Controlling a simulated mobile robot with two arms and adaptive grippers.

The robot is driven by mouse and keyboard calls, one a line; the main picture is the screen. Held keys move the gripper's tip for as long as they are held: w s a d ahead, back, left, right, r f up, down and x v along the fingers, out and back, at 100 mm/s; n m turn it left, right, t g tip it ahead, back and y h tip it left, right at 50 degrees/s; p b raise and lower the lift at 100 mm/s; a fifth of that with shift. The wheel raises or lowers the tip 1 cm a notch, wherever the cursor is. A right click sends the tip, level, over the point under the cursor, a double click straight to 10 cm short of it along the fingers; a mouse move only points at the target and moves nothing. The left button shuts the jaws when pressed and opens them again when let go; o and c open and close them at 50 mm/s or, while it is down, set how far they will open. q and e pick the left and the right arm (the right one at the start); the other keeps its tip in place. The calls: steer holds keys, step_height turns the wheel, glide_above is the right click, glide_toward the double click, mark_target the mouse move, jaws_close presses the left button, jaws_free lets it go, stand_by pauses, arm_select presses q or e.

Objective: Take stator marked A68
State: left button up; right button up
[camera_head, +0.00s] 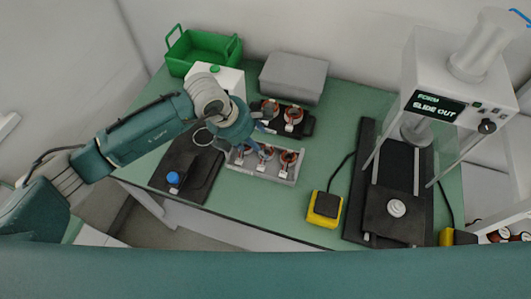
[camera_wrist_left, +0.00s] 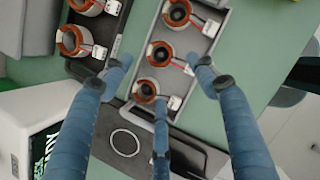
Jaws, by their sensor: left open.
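A grey tray (camera_head: 277,176) in the middle of the table holds three stators with copper-coloured windings and white connectors. In the left wrist view they are the upper stator (camera_wrist_left: 178,12), the middle stator (camera_wrist_left: 160,53) and the lower stator (camera_wrist_left: 146,90). A black tray (camera_head: 308,125) behind it holds two more stators (camera_head: 293,114). I cannot read any marking, so I cannot tell which stator is A68. My left gripper (camera_wrist_left: 160,85) is open, its blue fingers spread over the grey tray around the lower stators, holding nothing. My right gripper is not in view.
A green crate (camera_head: 203,48), a white box with a green button (camera_head: 215,69) and a grey box (camera_head: 293,76) stand at the back. A yellow-edged pedal (camera_head: 324,208) and a test machine (camera_head: 440,80) stand right. A black fixture with a blue knob (camera_head: 173,179) lies left.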

mark_target(268, 152)
arm_select(q)
steer(key=shift+x, duration=0.95)
steer(key=p+x, duration=0.1)
steer(key=x, duration=0.1)
steer(key=d+p+x, duration=0.1)
steer(key=p+x, duration=0.1)
steer(key=shift+w+d+f, duration=0.1)
steer(key=shift+f, duration=0.45)
steer(key=shift+c, duration=0.4)
steer(key=c, duration=0.5)
steer(key=shift+d, duration=0.1)
steer(key=c, duration=0.7)
